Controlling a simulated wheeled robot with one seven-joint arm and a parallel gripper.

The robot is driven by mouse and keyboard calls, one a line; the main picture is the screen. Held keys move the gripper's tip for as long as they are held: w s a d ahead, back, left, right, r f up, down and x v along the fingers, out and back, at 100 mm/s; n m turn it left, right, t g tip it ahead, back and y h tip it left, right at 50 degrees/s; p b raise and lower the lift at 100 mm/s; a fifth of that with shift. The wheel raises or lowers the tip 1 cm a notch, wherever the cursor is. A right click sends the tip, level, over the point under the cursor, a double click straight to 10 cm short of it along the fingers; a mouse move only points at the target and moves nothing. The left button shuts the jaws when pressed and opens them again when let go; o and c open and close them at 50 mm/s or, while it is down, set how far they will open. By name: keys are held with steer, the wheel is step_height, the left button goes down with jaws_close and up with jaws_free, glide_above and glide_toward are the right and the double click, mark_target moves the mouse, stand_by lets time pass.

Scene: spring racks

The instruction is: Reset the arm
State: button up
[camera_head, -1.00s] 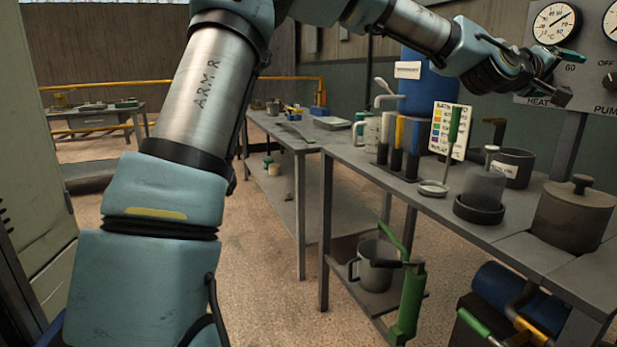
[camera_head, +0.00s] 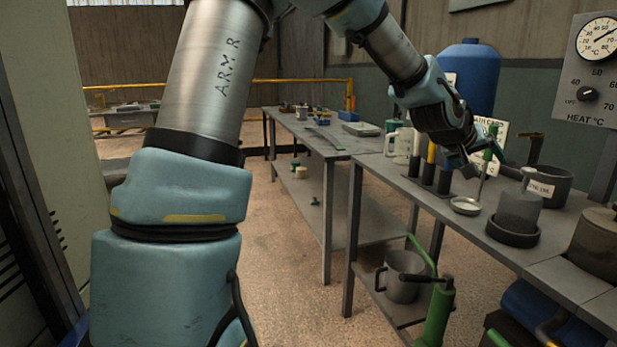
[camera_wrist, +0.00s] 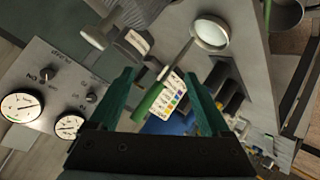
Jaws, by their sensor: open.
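My arm (camera_head: 210,75) rises at the left of the head view and bends over to the right and down. My gripper (camera_head: 484,158) hangs above the workbench (camera_head: 445,213), near the green-handled ladle. In the wrist view my gripper (camera_wrist: 161,82) shows two green fingers spread wide, with nothing held between them. The ladle's green handle (camera_wrist: 149,103) appears between the fingers in that picture, and its round cup (camera_wrist: 210,33) lies beyond. In the head view the ladle's cup (camera_head: 466,206) is low over the bench, and my gripper partly covers its handle.
A gauge panel (camera_head: 582,75) stands at the right, with a dark pot (camera_head: 553,188) and a clear jar in a black base (camera_head: 513,240) before it. A blue tank (camera_head: 468,65) is behind my gripper.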

steer(key=w+a+f+n+y+p, duration=0.1)
steer(key=a+f+y+p, duration=0.15)
steer(key=a, duration=0.95)
steer(key=w+a+f+y+p, duration=0.1)
steer(key=a+f+y, duration=0.25)
steer(key=a, duration=0.95)
steer(key=s+a+n+g+y+p, duration=0.1)
steer(key=s+a, duration=0.3)
steer(key=a, duration=0.3)
steer(key=s+a+n+g+y+p, duration=0.1)
steer(key=s+a, duration=0.3)
steer(key=a, duration=0.3)
steer(key=s+a+f+g+y+p, duration=0.1)
steer(key=s+a+y, duration=0.1)
steer(key=a, duration=0.5)
steer(key=shift+s+a+n+g, duration=0.3)
steer(key=shift+s+n+g, duration=0.1)
steer(key=shift+s, duration=0.5)
steer(key=shift+w, duration=0.15)
